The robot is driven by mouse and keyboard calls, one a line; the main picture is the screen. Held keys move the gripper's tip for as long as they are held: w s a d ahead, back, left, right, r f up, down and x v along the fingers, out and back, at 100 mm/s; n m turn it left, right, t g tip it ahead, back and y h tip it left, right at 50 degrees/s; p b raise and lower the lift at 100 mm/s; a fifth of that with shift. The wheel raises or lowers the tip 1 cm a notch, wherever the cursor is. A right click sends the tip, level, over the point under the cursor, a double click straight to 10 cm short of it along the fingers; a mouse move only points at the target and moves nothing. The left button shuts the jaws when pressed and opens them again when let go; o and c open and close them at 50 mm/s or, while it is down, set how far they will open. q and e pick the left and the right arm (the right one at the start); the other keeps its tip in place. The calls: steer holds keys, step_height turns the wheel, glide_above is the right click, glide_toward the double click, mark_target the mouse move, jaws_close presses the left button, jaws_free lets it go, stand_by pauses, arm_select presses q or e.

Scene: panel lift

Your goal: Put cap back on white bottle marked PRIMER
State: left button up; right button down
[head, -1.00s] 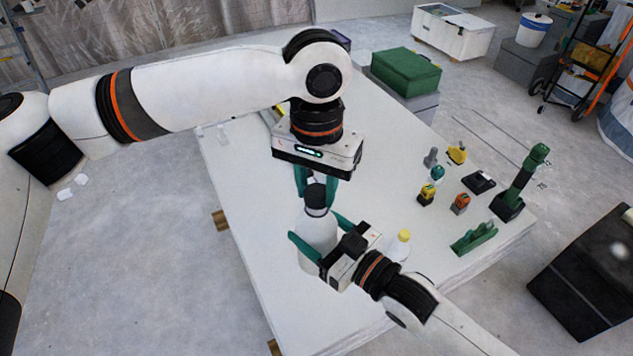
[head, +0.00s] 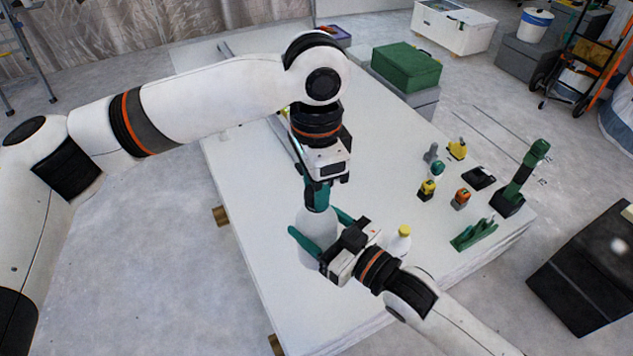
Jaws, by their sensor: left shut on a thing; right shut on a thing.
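The white bottle (head: 316,224) stands upright on the white table, and no PRIMER marking is readable on the side I see. My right gripper (head: 318,240) is shut on the bottle's body, one green finger at each side. My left gripper (head: 318,197) points straight down over the bottle's top and is shut on the dark cap at its neck. The fingers hide most of the cap, so I cannot tell how it sits on the neck.
A smaller white bottle with a yellow cap (head: 403,232) stands just right of my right gripper. Several tools, including a green clamp-like tool (head: 474,234) and a tall green tool (head: 519,180), stand at the table's right. The table's left part (head: 255,200) is clear.

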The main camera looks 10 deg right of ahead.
arm_select(q)
steer(key=m, duration=0.7)
steer(key=shift+w, duration=0.1)
steer(key=m, duration=0.4)
steer(key=shift+m, duration=0.3)
steer(key=m, duration=0.9)
steer(key=shift+w, duration=0.1)
steer(key=m, duration=0.6)
steer(key=shift+m, duration=0.4)
steer(key=m, duration=0.7)
steer(key=shift+d, duration=0.1)
steer(key=o, duration=0.9)
